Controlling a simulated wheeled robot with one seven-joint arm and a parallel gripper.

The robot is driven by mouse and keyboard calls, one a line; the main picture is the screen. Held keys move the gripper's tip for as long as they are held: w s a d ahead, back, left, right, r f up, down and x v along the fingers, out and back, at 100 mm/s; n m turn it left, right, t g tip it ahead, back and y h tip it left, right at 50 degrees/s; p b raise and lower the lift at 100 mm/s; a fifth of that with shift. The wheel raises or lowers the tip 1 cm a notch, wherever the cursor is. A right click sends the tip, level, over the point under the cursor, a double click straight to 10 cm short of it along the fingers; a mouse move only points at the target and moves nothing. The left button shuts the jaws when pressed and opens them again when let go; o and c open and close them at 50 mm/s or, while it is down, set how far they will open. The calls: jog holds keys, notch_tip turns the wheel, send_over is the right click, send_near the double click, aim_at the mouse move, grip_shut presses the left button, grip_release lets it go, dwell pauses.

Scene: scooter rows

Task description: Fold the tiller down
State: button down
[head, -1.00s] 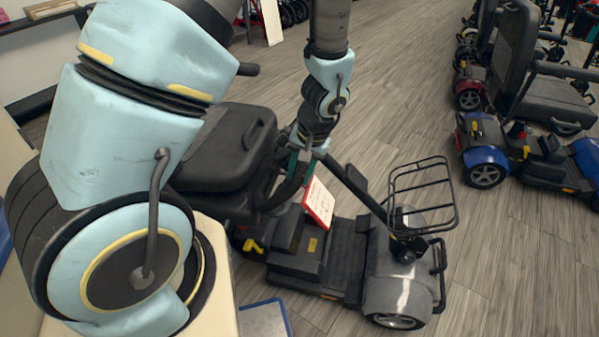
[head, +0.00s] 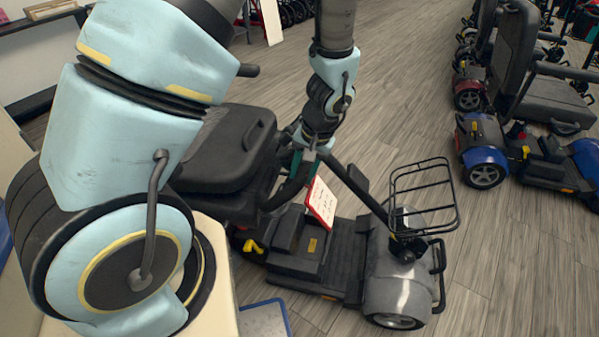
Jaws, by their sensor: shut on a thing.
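The grey scooter (head: 400,278) stands in the middle of the head view, its front to the right. Its black tiller (head: 360,188) rises from the front and slants back up to the left, towards the black seat (head: 228,145). My gripper (head: 308,160) is at the tiller's upper end, close to the seat's front edge, and is shut on the tiller. The fingertips are small and partly hidden by the wrist. A dark curved handle part (head: 288,192) shows below the gripper. A white tag with a red edge (head: 321,203) hangs by the tiller.
A wire basket (head: 424,193) stands over the scooter's front. A blue scooter (head: 483,150) and others stand in a row at the right. Bare wood floor (head: 510,265) lies between. A blue-edged board (head: 265,319) is at the bottom.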

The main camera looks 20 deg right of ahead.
jog(key=shift+s+d+r, duration=0.4)
jog(key=shift+d+r, duration=0.3)
jog(key=shift+d, duration=0.05)
jog(key=c, duration=0.5)
grip_release()
jog(key=shift+f, duration=0.1)
jog(key=v, duration=1)
jog(key=shift+a+r, duration=0.1)
jog(key=shift+r, duration=0.35)
